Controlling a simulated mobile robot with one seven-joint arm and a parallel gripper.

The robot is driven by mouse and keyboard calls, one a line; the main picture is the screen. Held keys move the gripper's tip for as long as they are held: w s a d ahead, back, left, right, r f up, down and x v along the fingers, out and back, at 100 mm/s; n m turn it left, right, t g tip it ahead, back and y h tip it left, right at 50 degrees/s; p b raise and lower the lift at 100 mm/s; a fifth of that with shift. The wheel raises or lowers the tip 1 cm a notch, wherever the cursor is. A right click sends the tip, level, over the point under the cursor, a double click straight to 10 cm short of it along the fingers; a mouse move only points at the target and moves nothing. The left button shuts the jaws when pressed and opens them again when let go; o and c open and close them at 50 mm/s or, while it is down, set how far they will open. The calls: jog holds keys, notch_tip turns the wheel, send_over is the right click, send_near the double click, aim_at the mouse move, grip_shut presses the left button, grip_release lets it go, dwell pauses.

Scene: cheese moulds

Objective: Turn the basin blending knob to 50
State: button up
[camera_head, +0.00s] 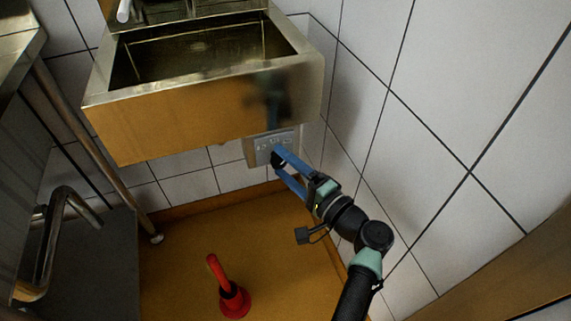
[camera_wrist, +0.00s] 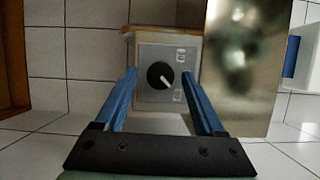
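The blending knob (camera_wrist: 160,76) is a round black dial with a white pointer line, on a light grey panel (camera_wrist: 148,103). In the wrist view the pointer runs from the knob's middle toward the lower right; the scale marks are too small to read. In the head view the panel (camera_head: 257,150) sits on the wall below the basin (camera_head: 200,118), and my gripper hides the knob. My gripper (camera_wrist: 160,80) has blue fingers, spread apart and empty, one on each side of the knob in the wrist view. It also shows in front of the panel in the head view (camera_head: 276,163).
The metal basin overhangs the panel in the head view. The tiled wall (camera_head: 440,120) stands close on the right of my arm. A red plunger (camera_head: 233,296) stands on the brown floor (camera_head: 180,255). A metal pipe leg (camera_head: 95,150) is at left.

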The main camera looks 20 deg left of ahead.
jog(key=p+v, duration=0.2)
jog(key=v, duration=1.1)
dwell(0.4)
jog(key=w+r+n+t+h, duration=0.3)
jog(key=w+r+h, duration=0.2)
jog(key=r, duration=0.7)
jog(key=w+r+n+t+h, duration=0.3)
jog(key=w+r+h, duration=0.1)
jog(key=r, duration=0.9)
jog(key=s+r+t+h, duration=0.2)
jog(key=s+r+t, duration=0.3)
jog(key=r, duration=0.5)
jog(key=s+r+t+h, duration=0.2)
jog(key=s+r+t, duration=0.1)
jog(key=s+r, duration=0.55)
jog(key=s+r+t+h, duration=0.25)
jog(key=s+r, duration=0.35)
jog(key=r, duration=0.5)
notch_tip(320, 180, up, 31)
jog(key=p, duration=3.1)
jog(key=shift+w+d+f+n+t+p, duration=0.2)
jog(key=shift+w+d+n+t+p, duration=0.15)
jog(key=shift+w+n+t+p, duration=0.1)
